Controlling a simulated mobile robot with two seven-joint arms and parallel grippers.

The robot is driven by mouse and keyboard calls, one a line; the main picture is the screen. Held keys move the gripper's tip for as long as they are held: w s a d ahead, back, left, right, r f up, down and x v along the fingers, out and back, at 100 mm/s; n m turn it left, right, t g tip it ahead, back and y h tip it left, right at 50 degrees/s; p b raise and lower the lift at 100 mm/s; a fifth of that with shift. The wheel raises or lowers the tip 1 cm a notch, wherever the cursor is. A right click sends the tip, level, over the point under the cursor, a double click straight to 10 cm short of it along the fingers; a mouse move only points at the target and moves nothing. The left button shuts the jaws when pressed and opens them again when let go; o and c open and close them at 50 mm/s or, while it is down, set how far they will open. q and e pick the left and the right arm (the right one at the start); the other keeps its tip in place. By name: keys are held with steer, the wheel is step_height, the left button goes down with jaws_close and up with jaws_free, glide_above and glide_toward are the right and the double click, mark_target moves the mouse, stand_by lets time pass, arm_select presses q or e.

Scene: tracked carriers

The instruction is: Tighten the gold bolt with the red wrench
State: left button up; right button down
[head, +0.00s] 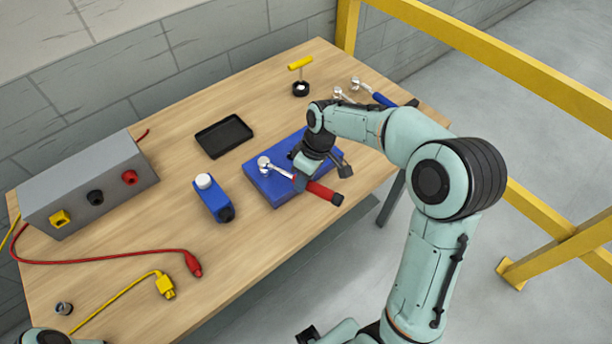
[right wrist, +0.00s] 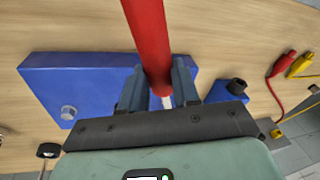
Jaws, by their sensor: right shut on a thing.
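The red wrench has a red handle (head: 324,191) and a silver ring head (head: 263,162). Its head is over the left part of a blue block (head: 262,188) on the bench. My right gripper (head: 318,176) is shut on the wrench; in the right wrist view the red handle (right wrist: 150,45) runs up between the fingers (right wrist: 160,88). No gold bolt shows; the wrench head may cover it, but I cannot tell. A silver-looking bolt (right wrist: 68,112) sits on the block in the right wrist view.
A blue box with a white knob (head: 204,181) stands left of the block. Behind are a black tray (head: 223,136), a yellow T-handle tool (head: 301,62) and a blue-handled wrench (head: 383,99). A grey socket box (head: 85,170) and red and yellow cables lie left. Yellow rails (head: 500,60) stand beyond.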

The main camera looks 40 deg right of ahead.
steer(key=shift+s+a, duration=0.25)
steer(key=shift+a, duration=0.1)
arm_select(q)
steer(key=shift+s+f, duration=0.25)
arm_select(e)
steer(key=shift+w, duration=0.1)
steer(key=shift+m, duration=0.3)
arm_select(q)
steer(key=shift+s+f+b, duration=0.2)
steer(key=shift+f+b, duration=0.15)
arm_select(e)
steer(key=shift+s+a+m, duration=0.25)
steer(key=shift+a+m, duration=0.25)
steer(key=shift+a, duration=0.05)
arm_select(q)
steer(key=shift+s+f, duration=0.15)
steer(key=shift+f, duration=0.15)
arm_select(e)
steer(key=shift+s+a+m+t, duration=0.15)
steer(key=shift+a+m+t, duration=0.15)
steer(key=shift+a+m, duration=0.35)
steer(key=shift+a, duration=0.1)
